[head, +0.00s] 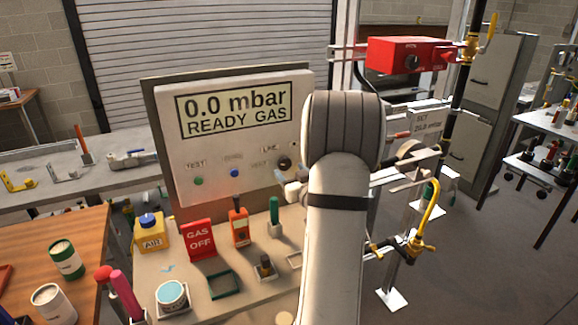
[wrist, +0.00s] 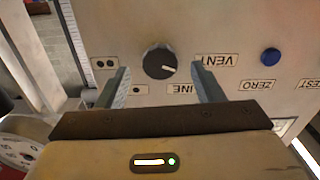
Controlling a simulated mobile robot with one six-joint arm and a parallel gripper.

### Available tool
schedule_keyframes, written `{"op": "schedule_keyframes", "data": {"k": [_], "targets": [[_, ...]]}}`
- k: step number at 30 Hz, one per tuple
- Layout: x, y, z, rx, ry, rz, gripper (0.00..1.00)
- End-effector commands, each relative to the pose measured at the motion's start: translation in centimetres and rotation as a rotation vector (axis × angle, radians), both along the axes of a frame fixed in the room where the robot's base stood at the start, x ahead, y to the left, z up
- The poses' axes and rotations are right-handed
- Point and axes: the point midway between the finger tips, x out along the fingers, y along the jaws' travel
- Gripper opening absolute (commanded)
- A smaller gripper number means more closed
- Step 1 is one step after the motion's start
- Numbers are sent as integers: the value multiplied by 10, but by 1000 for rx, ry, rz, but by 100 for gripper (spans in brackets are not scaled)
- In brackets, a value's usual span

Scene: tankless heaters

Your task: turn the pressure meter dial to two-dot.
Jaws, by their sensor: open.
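The pressure meter is a pale panel box (head: 215,150) whose display reads "0.0 mbar READY GAS". Its dial (wrist: 159,62) is a round black knob with a white pointer mark, also seen in the head view (head: 284,162). In the upside-down wrist view the mark points right and slightly down, toward the VENT and LINE side. The two-dot label (wrist: 104,63) is left of the dial; the one-dot label (wrist: 137,90) is lower left. My gripper (wrist: 158,76) is open, its fingers on either side of the dial with gaps; contact is not visible. My arm hides part of the panel's right side in the head view.
Blue (wrist: 270,56) and green (head: 198,181) buttons are on the panel. Below it stand a red GAS OFF sign (head: 200,240), an orange device (head: 239,226) and a green-handled tool (head: 274,212). Pipes and a red box (head: 405,54) are at right.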

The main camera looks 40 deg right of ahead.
Motion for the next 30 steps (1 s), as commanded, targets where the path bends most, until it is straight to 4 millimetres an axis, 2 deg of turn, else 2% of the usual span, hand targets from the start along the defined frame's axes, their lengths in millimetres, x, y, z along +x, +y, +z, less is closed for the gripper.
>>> {"op": "schedule_keyframes", "data": {"k": [6,16,30], "targets": [[24,-6,1,0,0,0,61],[27,-7,0,0,1,-3,61],[27,-8,0,0,1,-3,22]]}}
